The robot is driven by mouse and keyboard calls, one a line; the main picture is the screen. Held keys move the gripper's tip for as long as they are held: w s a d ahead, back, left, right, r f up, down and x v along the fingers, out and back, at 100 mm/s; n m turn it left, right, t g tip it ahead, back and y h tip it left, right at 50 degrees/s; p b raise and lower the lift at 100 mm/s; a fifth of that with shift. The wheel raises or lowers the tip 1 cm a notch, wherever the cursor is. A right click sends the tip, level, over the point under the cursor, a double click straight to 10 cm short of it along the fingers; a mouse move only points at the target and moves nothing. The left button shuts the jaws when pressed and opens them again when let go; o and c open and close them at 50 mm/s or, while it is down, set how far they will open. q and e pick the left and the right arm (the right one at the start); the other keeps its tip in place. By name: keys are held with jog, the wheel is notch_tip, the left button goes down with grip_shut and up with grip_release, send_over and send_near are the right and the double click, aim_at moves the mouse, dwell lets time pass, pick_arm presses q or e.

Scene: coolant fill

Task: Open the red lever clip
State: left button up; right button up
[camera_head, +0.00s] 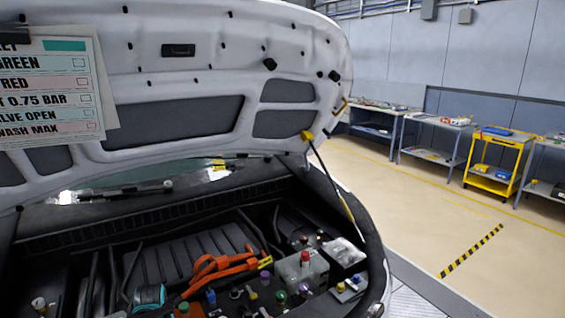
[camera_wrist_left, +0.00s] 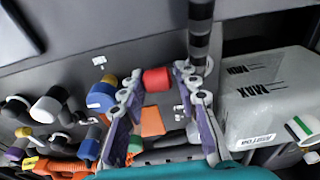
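In the left wrist view a short red cylinder-like part (camera_wrist_left: 156,80) sits between my left gripper's fingertips. I cannot tell whether it belongs to the red lever clip, and no lever shape is clear. My left gripper (camera_wrist_left: 158,76) is open, with one finger on each side of the red part and no clear contact. An orange block (camera_wrist_left: 152,121) shows between the fingers, nearer the palm. In the head view a red cap (camera_head: 305,257) stands on a pale tank (camera_head: 307,277). My right gripper is in neither view.
A grey box marked MAX (camera_wrist_left: 262,98) stands right of the fingers, beside a black ribbed hose (camera_wrist_left: 200,35). Coloured caps and an orange cable (camera_wrist_left: 58,167) crowd the left. The raised hood (camera_head: 190,80) overhangs the bay. A checklist (camera_head: 50,90) hangs at upper left.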

pick_arm(q)
jog(key=c, duration=0.4)
jog(key=shift+c, duration=0.2)
jog(key=shift+w+r, duration=0.1)
jog(key=shift+w+a+r, duration=0.2)
jog(key=shift+w+a, duration=0.15)
jog(key=shift+w, duration=0.15)
jog(key=o, duration=0.9)
